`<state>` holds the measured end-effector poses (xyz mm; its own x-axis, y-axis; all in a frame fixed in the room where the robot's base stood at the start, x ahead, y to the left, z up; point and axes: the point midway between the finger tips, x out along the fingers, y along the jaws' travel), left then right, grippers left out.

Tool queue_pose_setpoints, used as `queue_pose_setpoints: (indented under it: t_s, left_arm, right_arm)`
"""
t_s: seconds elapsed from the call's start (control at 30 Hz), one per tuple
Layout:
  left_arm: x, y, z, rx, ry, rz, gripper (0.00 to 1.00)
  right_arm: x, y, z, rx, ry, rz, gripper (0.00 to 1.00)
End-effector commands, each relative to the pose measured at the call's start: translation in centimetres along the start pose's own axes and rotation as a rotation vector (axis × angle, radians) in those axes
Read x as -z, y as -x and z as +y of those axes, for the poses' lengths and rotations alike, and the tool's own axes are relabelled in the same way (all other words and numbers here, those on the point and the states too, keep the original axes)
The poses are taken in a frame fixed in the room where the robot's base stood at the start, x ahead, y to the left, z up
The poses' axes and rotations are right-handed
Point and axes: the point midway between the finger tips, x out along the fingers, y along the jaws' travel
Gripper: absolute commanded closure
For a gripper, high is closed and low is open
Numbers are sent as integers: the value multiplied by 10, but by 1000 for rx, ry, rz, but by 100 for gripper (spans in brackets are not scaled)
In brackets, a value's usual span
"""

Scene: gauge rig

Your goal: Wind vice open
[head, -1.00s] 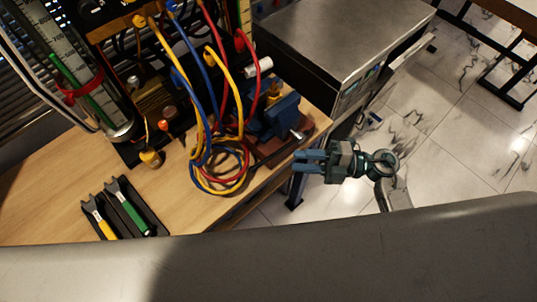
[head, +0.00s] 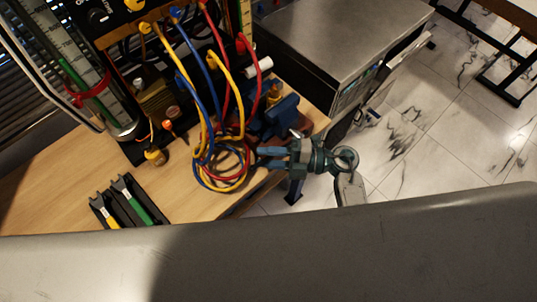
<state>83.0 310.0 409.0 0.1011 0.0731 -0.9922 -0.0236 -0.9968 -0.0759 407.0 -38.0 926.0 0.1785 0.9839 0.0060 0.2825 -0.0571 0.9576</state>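The blue vice (head: 280,116) stands on the right end of the wooden bench, beside the cable loops. A short light metal piece, perhaps its screw or handle end, shows at its front. My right gripper (head: 264,157) comes in from the right at the bench's front edge, just below the vice in the picture. Its two blue fingers point left, toward the coiled cables, with a narrow gap between them and nothing seen in it. I cannot tell whether it touches the vice. The vice's base is partly hidden by the gripper and cables. My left gripper is not in view.
Red, yellow and blue cables (head: 226,181) hang from the dark rig and coil on the bench (head: 60,197) close to my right fingertips. Green- and yellow-handled tools (head: 136,200) lie in a black holder at front left. A metal-topped cabinet (head: 340,40) stands behind the vice.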

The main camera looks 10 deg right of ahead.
Motion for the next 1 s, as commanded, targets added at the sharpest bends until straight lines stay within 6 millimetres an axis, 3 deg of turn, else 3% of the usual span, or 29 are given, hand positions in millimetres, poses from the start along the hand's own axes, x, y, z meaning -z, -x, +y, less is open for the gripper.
queue_pose_setpoints:
  t_s: [0.03, 0.17, 0.57, 1.0]
  left_arm:
    - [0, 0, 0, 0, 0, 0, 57]
    - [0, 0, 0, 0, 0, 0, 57]
    - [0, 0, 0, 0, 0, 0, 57]
    - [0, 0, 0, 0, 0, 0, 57]
  right_arm:
    - [0, 0, 0, 0, 0, 0, 76]
    - [0, 0, 0, 0, 0, 0, 100]
    - [0, 0, -3, 19, 21, -6, 100]
    - [-8, -1, -33, 203, 222, -60, 100]
